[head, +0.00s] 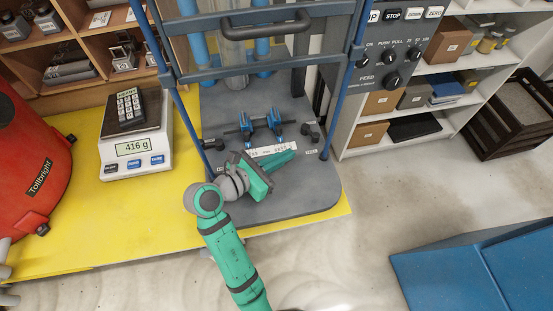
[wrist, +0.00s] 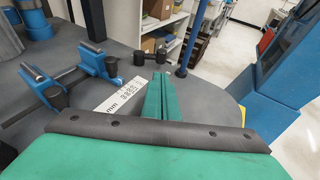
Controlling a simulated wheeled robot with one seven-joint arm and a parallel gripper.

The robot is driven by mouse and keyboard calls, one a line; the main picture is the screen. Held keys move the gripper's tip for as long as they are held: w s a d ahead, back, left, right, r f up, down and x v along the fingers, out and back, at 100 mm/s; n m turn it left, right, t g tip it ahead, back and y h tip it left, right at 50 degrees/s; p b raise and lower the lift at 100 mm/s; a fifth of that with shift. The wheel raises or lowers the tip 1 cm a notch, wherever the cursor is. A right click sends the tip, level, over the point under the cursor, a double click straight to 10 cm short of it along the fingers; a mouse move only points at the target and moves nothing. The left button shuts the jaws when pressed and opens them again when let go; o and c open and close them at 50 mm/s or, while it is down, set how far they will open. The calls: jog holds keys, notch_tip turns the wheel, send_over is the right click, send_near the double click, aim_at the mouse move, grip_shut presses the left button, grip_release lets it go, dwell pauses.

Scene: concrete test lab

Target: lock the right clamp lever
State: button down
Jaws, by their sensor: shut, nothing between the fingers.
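A dark lever (head: 310,133) stands at the right of the grey machine base (head: 310,195), beside the blue upright. It also shows in the wrist view (wrist: 150,57), just beyond my fingertips. My green gripper (head: 293,150) is shut and empty, low over the base and pointing right toward that lever. A small gap seems to part them; contact cannot be told for sure. Two blue clamps (head: 275,121) (head: 246,127) sit on a dark bar behind a white marked scale (head: 270,150). A similar dark lever (head: 212,145) stands at the left. The levers' lock state cannot be told.
Blue uprights (head: 329,128) of the frame rise close to the right lever. A control panel (head: 400,45) hangs at the upper right. A scale reading 416 g (head: 135,145) and a red machine (head: 30,160) stand left. The front of the base is clear.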

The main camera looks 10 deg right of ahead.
aim_at(313, 140)
jog(key=x, duration=0.5)
jog(key=r+x, duration=0.1)
jog(key=x, duration=0.2)
jog(key=shift+w+d+r, duration=0.1)
jog(key=shift+r, duration=0.05)
